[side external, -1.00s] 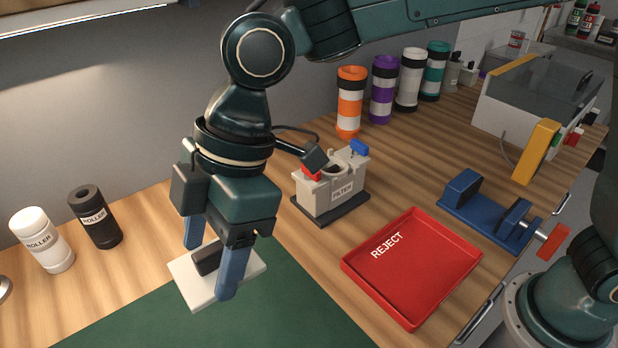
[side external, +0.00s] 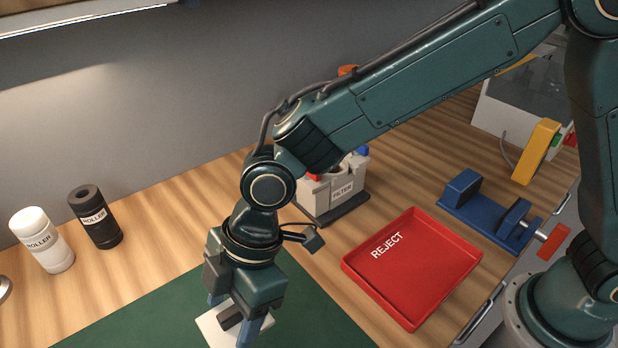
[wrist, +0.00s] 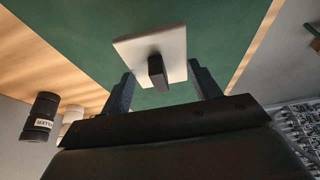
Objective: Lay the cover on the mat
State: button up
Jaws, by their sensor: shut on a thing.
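The cover (side external: 211,325) is a thin white square plate with a dark block-shaped knob on top. My gripper (side external: 233,318) is shut on it, with the blue fingers at two opposite edges and the knob between them. The wrist view also shows the cover (wrist: 135,48) and knob between my fingers. The cover is over the dark green mat (side external: 150,315), which also fills much of the wrist view (wrist: 225,30). I cannot tell whether the cover touches the mat. Its near edge is partly hidden by a finger in the side view.
A red REJECT tray (side external: 410,270) lies right of the mat. Behind are a grey FILTER housing (side external: 335,190) and a blue vise (side external: 490,210). White (side external: 42,240) and black (side external: 95,218) rollers stand at the left. The mat around the cover looks clear.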

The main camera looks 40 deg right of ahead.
aim_at(236, 322)
jog(key=shift+f, duration=1.45)
jog(key=shift+f, duration=0.15)
jog(key=shift+f, duration=2)
jog(key=shift+f, duration=0.1)
jog(key=o, duration=1)
jog(key=v, duration=1)
jog(key=shift+d+r, duration=0.15)
jog(key=shift+r, duration=0.2)
jog(key=shift+d+r, duration=0.3)
jog(key=shift+r, duration=0.35)
